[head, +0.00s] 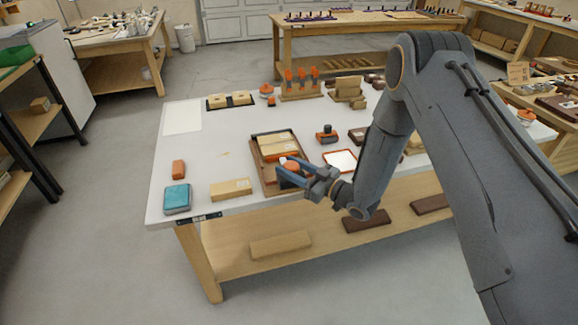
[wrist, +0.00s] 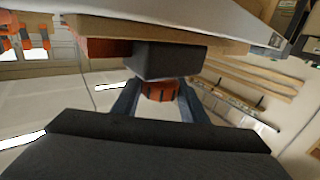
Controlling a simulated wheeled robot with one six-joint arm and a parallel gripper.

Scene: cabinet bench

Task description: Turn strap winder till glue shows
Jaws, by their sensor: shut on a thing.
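The strap winder's orange knob (head: 292,166) is at the front right of a brown wooden assembly (head: 268,180) with a dark rim on the white bench. In the wrist view the ribbed orange knob (wrist: 160,91) sits against a dark block (wrist: 168,62). My gripper (head: 287,170) reaches in from the right, its fingers shut on the knob, one on each side; they also show in the wrist view (wrist: 158,92). Light wooden blocks (head: 277,143) lie in the assembly behind the knob. I cannot make out any glue in either view.
A teal box (head: 177,198), an orange block (head: 178,168) and a tan box (head: 230,188) stand to the left. A red-framed white panel (head: 340,160) and an orange-and-black device (head: 327,134) are to the right. The bench's left part has free room.

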